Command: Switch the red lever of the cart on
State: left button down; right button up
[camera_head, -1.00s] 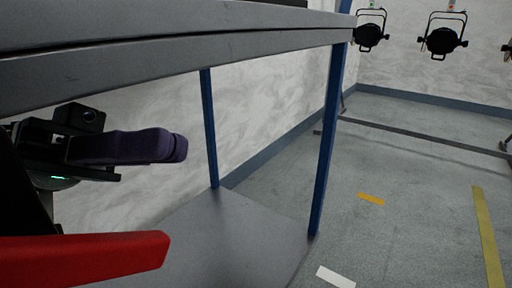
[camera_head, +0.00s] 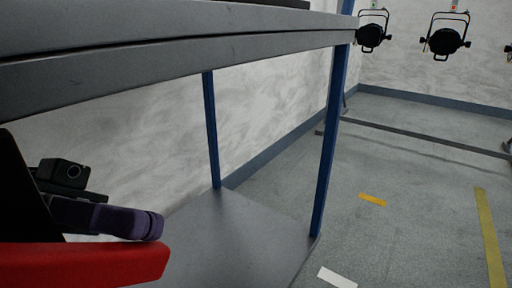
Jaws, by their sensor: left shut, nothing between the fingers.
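The cart has a grey top (camera_head: 230,50), blue posts and a grey lower shelf (camera_head: 235,235). A wide red bar with a black part at its left, apparently the red lever (camera_head: 80,265), fills the lower left corner, close to the camera. My left gripper (camera_head: 158,226), with purple fingers and a black body, is below the cart top. It is shut and empty, just above and behind the red bar in the picture, which hides its lower part. I cannot tell whether the fingers touch the bar. My right gripper is not in view.
The cart's blue posts (camera_head: 328,150) stand to the right of my gripper. Black stage lamps (camera_head: 445,41) hang at the back right. A grey rail (camera_head: 430,140) crosses the floor. The floor at the right is open, with yellow and white tape marks.

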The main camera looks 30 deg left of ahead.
pick_arm(q)
jog(key=shift+a+f, duration=0.1)
jog(key=b+v, duration=0.2)
jog(key=v, duration=0.7)
notch_tip(320, 180, up, 3)
jog(key=w+p, duration=0.1)
jog(key=w, duration=0.2)
jog(key=s+d, duration=0.1)
jog(key=d, duration=0.8)
jog(key=shift+s+f, duration=0.25)
jog(key=shift+s, duration=0.05)
